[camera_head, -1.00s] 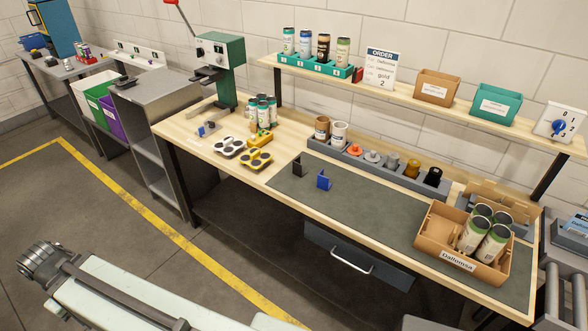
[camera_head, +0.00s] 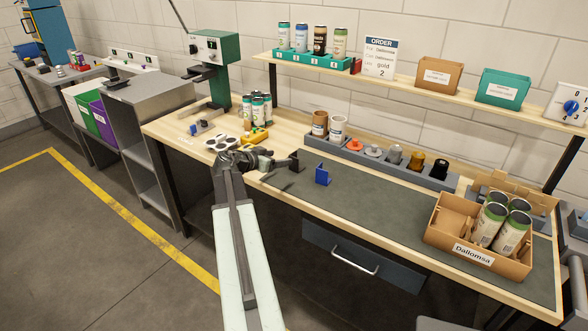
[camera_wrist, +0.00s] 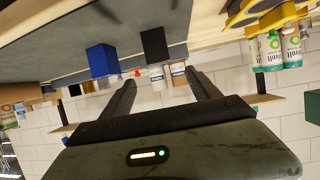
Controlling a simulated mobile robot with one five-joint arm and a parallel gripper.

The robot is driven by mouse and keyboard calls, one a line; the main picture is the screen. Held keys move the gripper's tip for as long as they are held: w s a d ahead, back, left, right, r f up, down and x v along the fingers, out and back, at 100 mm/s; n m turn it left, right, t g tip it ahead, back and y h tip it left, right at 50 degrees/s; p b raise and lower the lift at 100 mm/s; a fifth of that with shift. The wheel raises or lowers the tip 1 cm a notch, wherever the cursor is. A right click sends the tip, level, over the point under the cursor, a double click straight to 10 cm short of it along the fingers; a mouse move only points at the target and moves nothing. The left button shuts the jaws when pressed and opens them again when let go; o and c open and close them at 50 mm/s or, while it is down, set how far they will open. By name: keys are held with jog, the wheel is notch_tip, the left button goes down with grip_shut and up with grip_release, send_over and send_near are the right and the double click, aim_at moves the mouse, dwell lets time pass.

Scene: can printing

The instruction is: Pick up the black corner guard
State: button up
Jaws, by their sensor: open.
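The black corner guard (camera_head: 296,161) stands on the left end of the dark mat on the workbench. It also shows in the wrist view (camera_wrist: 153,44), ahead of my fingertips and roughly between their lines. My gripper (camera_head: 276,162) is at the bench's front edge, just left of the guard. In the wrist view my gripper (camera_wrist: 160,78) has its two fingers apart with nothing between them. Whether a finger touches the guard I cannot tell. The blue corner guard (camera_head: 322,175) stands a little to the right, and shows in the wrist view (camera_wrist: 102,61).
A yellow can holder (camera_head: 258,137) and a white one (camera_head: 222,143) lie left of my gripper, partly hidden by my arm. A Dallomsa box (camera_head: 465,255) holds several cans at right. The mat's middle (camera_head: 385,205) is clear.

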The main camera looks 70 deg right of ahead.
aim_at(293, 157)
jog(key=b+x, duration=0.1)
jog(key=x, duration=0.1)
jog(key=b+x, duration=0.1)
jog(key=x, duration=0.2)
jog(key=b+x, duration=0.1)
jog(key=x, duration=0.1)
jog(key=shift+s+d+f, duration=0.1)
jog(key=shift+d+f, duration=0.05)
jog(key=shift+f, duration=0.3)
jog(key=c, duration=1.4)
jog(key=shift+r, duration=0.1)
jog(key=shift+r, duration=0.1)
